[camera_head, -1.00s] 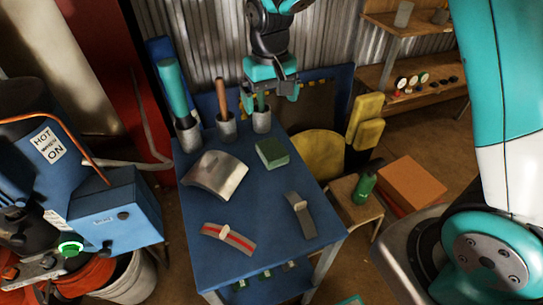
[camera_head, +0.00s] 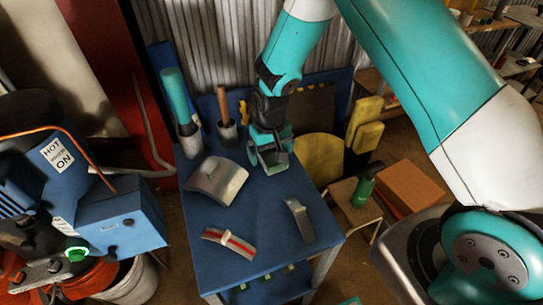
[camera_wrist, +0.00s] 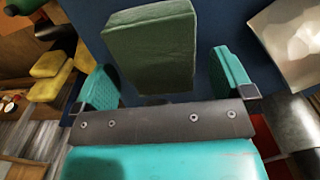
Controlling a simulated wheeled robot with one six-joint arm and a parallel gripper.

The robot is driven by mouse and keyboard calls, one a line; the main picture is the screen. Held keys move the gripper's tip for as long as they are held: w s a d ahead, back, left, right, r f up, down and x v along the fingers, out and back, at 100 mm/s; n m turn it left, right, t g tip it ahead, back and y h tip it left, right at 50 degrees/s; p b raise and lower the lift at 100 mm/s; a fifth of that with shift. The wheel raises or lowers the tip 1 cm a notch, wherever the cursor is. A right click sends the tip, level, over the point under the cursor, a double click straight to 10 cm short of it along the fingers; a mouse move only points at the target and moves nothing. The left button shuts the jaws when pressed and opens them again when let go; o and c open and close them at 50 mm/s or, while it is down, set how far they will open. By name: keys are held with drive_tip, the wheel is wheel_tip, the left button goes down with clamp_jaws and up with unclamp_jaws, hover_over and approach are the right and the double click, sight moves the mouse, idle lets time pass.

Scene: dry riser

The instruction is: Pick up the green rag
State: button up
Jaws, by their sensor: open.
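The green rag (camera_wrist: 150,48) is a folded dark green block on the blue table (camera_head: 262,212). In the wrist view it lies just beyond and between the two teal finger pads of my gripper (camera_wrist: 160,80), which stand apart on either side. In the head view my gripper (camera_head: 271,160) is lowered over the rag's place on the table and hides most of it. My gripper is open and holds nothing. I cannot tell whether the pads reach down beside the rag.
A curved metal sheet (camera_head: 217,180) lies left of my gripper. A red-striped strap (camera_head: 229,242) and a grey strap (camera_head: 298,219) lie nearer the front. Metal cups with a teal roll (camera_head: 174,95) and a brown handle (camera_head: 223,104) stand behind. The table's middle is clear.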

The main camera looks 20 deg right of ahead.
sight(271, 153)
drive_tip(key=shift+f, duration=0.4)
drive_tip(key=c, duration=1)
drive_tip(key=shift+r, duration=0.1)
wheel_tip(271, 153, up, 20)
drive_tip(key=shift+b, duration=0.65)
drive_tip(key=shift+o, duration=0.6)
drive_tip(key=shift+c, duration=0.2)
